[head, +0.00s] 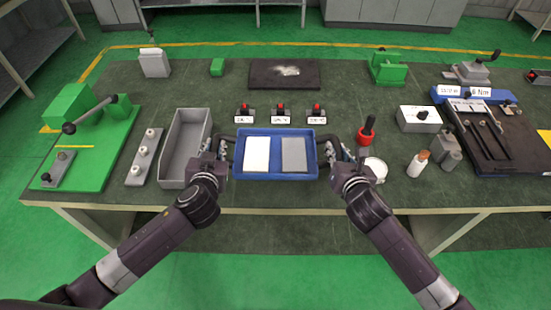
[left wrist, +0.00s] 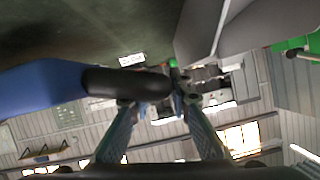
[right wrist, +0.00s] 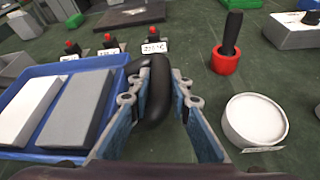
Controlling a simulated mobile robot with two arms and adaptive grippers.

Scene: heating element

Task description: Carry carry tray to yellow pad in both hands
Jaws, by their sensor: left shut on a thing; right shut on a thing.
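The blue carry tray (head: 276,177) is at the table's front edge in the head view, with a white block (head: 257,154) and a grey block (head: 293,154) in it. My left gripper (head: 222,160) is shut on its left black handle, which also shows in the left wrist view (left wrist: 125,83). My right gripper (head: 333,160) is shut on its right black handle, seen in the right wrist view (right wrist: 158,90). The tray looks about level; I cannot tell if it touches the table. A yellow patch (head: 546,137) shows at the right edge; I cannot tell if it is the pad.
A grey bin (head: 186,150) stands close left of the tray. A red cup with a black handle (head: 366,133) and a round white-topped container (head: 374,169) stand close on the right. Several small red-topped switches (head: 281,110) are behind it. A dark plate (head: 284,74) lies further back.

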